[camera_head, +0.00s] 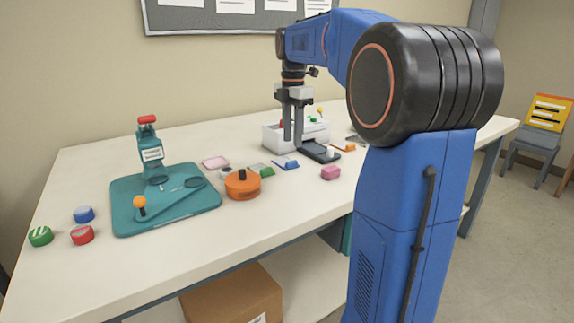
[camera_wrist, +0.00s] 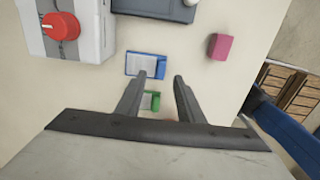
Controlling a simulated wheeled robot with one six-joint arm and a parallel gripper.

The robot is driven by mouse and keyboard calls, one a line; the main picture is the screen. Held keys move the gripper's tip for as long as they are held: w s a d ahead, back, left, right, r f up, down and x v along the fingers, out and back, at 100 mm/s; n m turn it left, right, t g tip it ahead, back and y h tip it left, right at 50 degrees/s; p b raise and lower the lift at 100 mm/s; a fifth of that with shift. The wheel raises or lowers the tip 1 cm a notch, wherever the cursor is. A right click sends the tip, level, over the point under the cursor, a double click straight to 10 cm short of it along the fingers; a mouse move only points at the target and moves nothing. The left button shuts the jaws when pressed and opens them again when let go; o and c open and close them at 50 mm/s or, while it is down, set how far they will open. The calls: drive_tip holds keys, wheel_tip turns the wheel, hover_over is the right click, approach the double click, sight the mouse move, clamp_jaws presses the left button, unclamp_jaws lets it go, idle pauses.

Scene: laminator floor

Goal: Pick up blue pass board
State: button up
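The blue pass board (camera_head: 286,163) lies flat on the white table, below and slightly left of my gripper (camera_head: 293,143) in the head view. In the wrist view the blue pass board (camera_wrist: 146,65) shows a pale face with a blue border and a blue strip at one end. My gripper (camera_wrist: 159,77) is open and empty. Its two fingertips are apart, just below the board's right part in the picture. The left fingertip appears close to or over the board's lower edge; I cannot tell the height between them.
A green board (camera_wrist: 151,101) lies partly behind the left finger. A pink block (camera_wrist: 220,46) is to the right. The white machine with a red knob (camera_wrist: 60,26) and a dark tray (camera_wrist: 156,8) stand close by. An orange round container (camera_head: 242,185) sits left on the table (camera_head: 290,220).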

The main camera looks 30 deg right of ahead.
sight(292, 161)
drive_tip(key=shift+s+a+f, duration=0.1)
drive_tip(key=shift+s+f, duration=0.05)
drive_tip(key=shift+f, duration=1.65)
drive_tip(key=shift+s+f, duration=0.1)
drive_tip(key=shift+f, duration=1.65)
drive_tip(key=shift+c, duration=0.6)
clamp_jaws()
